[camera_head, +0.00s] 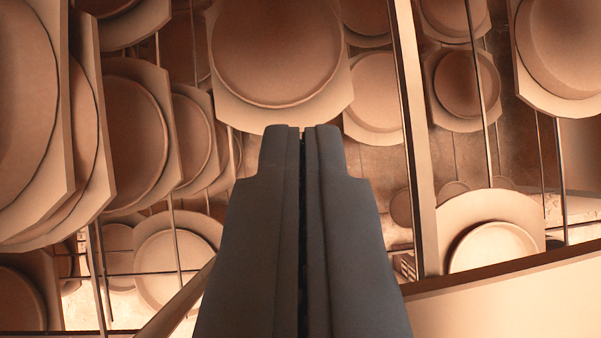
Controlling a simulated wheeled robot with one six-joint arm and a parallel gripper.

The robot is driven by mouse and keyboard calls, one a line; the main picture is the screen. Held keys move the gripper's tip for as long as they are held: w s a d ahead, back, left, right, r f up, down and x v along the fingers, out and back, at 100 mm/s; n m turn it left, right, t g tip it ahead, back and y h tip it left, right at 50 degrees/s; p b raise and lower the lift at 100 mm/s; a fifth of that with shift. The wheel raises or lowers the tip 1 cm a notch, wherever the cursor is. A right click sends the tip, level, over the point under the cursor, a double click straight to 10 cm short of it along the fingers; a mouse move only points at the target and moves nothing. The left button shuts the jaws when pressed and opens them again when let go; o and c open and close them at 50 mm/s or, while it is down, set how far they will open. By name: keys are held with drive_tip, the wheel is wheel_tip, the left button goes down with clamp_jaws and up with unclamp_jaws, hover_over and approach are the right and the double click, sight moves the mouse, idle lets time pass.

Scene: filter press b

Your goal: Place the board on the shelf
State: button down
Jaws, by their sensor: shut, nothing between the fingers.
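My gripper (301,130) is in the lower middle of the view, its two dark grey fingers side by side with only a thin dark line between them. It is shut and holds nothing. Its tips overlap the lower edge of a large pale plate with a round raised disc (277,50); I cannot tell whether they touch it. I cannot make out the board or the shelf for certain among the many similar plates.
Several pale plates with round discs hang at the left (130,130) and right (465,80). Thin rods run between them. A tall post (414,140) stands right of my gripper. A pale surface with a dark edge (510,300) fills the lower right.

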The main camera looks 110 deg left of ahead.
drive_tip(key=shift+s+d+r, duration=0.1)
drive_tip(key=shift+s+d, duration=1.2)
drive_tip(key=shift+s, duration=0.05)
drive_tip(key=shift+s, duration=0.1)
drive_tip(key=shift+s+d, duration=0.85)
drive_tip(key=v, duration=1.7)
drive_tip(key=shift+r, duration=0.2)
drive_tip(key=shift+d, duration=0.1)
